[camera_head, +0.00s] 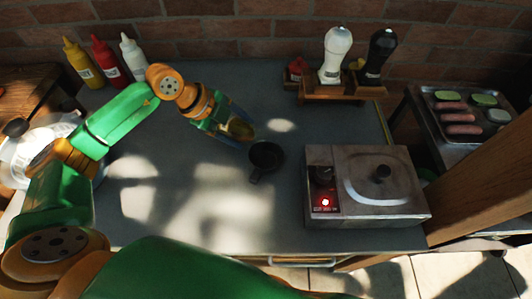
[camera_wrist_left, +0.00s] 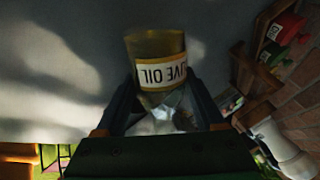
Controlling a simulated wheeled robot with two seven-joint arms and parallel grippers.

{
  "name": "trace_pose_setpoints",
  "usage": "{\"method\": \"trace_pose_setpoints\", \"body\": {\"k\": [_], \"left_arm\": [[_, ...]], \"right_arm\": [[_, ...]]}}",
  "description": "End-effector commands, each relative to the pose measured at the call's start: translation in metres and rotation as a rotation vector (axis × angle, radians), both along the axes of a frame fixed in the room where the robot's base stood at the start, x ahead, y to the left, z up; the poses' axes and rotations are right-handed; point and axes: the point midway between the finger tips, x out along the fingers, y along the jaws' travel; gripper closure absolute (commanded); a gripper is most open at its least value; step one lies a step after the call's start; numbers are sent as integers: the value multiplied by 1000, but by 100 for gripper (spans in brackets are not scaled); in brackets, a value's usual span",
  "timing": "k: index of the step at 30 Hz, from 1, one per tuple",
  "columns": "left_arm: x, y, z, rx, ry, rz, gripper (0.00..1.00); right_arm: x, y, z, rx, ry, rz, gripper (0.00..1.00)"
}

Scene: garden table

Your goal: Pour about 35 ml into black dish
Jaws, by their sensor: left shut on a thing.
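The black dish (camera_head: 266,155), small and round with a short handle, sits on the grey table near the middle of the head view. My left gripper (camera_head: 217,122) is shut on the olive oil bottle (camera_head: 240,129) up and left of the dish. The bottle is tilted, its amber end toward the dish. In the left wrist view, the bottle (camera_wrist_left: 155,45) with its white olive oil label lies between the fingers of my left gripper (camera_wrist_left: 163,108). I cannot see a stream of oil or the level in the dish. My right gripper is not in view.
A metal cooker (camera_head: 380,185) with a red light stands right of the dish. A wooden rack (camera_head: 333,92) with white and black shakers is at the back. Sauce bottles (camera_head: 106,60) stand back left. A food tray (camera_head: 465,115) is far right. The table front is clear.

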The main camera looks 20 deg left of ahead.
Motion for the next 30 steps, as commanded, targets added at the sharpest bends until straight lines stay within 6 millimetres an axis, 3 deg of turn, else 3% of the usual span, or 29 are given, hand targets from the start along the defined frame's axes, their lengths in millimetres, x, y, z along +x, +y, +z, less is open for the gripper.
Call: {"method": "trace_pose_setpoints", "body": {"k": [7,30], "left_arm": [[0,0,-5,41,-16,0,100],[0,-3,5,155,-55,-2,100]], "right_arm": [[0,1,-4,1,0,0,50],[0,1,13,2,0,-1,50]]}}
